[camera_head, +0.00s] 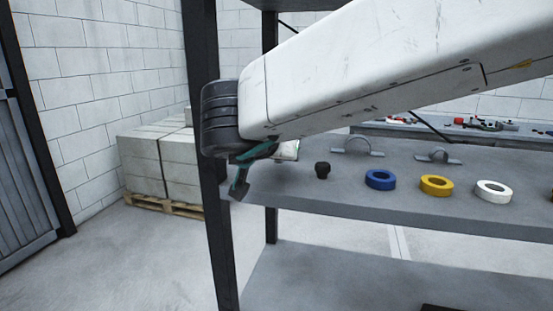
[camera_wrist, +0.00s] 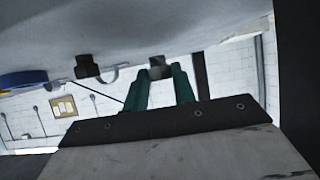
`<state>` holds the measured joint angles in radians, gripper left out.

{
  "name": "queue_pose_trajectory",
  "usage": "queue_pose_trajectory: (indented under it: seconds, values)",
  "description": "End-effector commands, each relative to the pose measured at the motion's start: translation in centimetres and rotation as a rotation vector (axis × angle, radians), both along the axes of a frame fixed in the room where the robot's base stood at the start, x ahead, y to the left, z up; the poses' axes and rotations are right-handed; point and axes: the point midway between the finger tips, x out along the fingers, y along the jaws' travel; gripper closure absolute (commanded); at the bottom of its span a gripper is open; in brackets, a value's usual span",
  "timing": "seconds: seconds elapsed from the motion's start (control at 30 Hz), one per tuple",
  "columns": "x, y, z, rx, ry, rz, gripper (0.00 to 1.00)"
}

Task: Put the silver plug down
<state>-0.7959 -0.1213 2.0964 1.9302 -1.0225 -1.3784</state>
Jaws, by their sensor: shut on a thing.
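The silver plug (camera_wrist: 160,69) shows as a small grey piece between the tips of my green fingers in the wrist view. My gripper (camera_wrist: 161,76) is shut on it. In the head view my gripper (camera_head: 240,186) is at the left end of the grey shelf (camera_head: 340,190), beside the dark upright post. In the wrist view the shelf surface (camera_wrist: 150,25) fills the top, close to the plug. I cannot tell whether the plug touches it.
A black plug (camera_head: 322,170) stands on the shelf right of my gripper. Blue (camera_head: 380,187), yellow (camera_head: 436,193) and white (camera_head: 494,199) tape rolls lie further right. Two grey clamps (camera_head: 357,151) (camera_head: 438,158) are behind. A dark post (camera_head: 210,225) stands at the left.

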Motion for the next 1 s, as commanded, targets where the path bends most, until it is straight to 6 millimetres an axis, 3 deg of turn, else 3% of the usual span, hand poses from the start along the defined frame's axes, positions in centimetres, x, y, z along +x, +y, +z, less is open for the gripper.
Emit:
queue_pose_trajectory:
  seconds: [0.13, 0.5, 0.53, 0.6, 1.0]
  values:
    - [0.0, 0.0, -1.7, -0.002, 0.001, 0.0, 0.99]
    - [0.0, 0.0, -2.1, 0.0, 0.0, -0.001, 0.99]
    - [0.0, 0.0, -2.1, 0.0, 0.0, 0.0, 0.66]
    - [0.0, 0.0, -2.1, 0.0, 0.0, 0.0, 0.52]
    - [-0.6, 0.2, -1.3, 0.0, -0.002, 0.002, 0.52]
